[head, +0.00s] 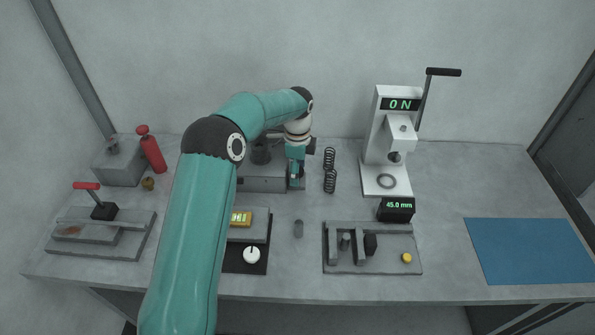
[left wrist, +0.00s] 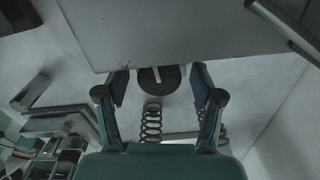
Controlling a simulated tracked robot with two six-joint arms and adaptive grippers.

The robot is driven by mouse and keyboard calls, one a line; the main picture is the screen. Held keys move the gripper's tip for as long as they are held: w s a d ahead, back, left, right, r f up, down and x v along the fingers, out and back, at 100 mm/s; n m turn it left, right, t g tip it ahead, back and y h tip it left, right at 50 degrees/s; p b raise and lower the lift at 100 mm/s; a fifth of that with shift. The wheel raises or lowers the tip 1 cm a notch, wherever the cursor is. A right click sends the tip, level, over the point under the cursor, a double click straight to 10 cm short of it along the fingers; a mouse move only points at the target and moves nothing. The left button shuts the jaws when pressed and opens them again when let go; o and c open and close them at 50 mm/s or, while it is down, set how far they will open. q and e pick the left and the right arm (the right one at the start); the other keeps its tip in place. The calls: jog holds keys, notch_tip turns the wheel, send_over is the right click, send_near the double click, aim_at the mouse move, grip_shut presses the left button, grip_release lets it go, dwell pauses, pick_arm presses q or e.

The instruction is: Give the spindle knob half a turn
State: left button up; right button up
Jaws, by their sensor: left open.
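My left gripper (head: 296,178) is at the right end of a grey metal box (head: 262,184) in the head view. In the left wrist view the same gripper (left wrist: 160,92) is open, with one finger on each side of a dark round knob (left wrist: 148,80). The knob has a pale slot-like mark pointing roughly up in that view. It sits at the edge of a large grey surface and has a gap to both fingers. In the head view my gripper hides the knob. My right gripper is in neither view.
Two black coil springs (head: 330,180) stand just right of my gripper. Further right are a white press (head: 386,180) reading ON and a 45.0 mm display (head: 397,208). A fixture plate (head: 385,264) and a blue mat (head: 530,250) lie at the front right.

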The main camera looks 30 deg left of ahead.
pick_arm(q)
jog(key=shift+f, duration=0.35)
jog(key=c, duration=1.1)
jog(key=shift+c, duration=0.2)
jog(key=shift+n, duration=0.3)
jog(key=shift+w+r+n, duration=0.1)
jog(key=shift+n, duration=2.6)
jog(key=o, duration=1.1)
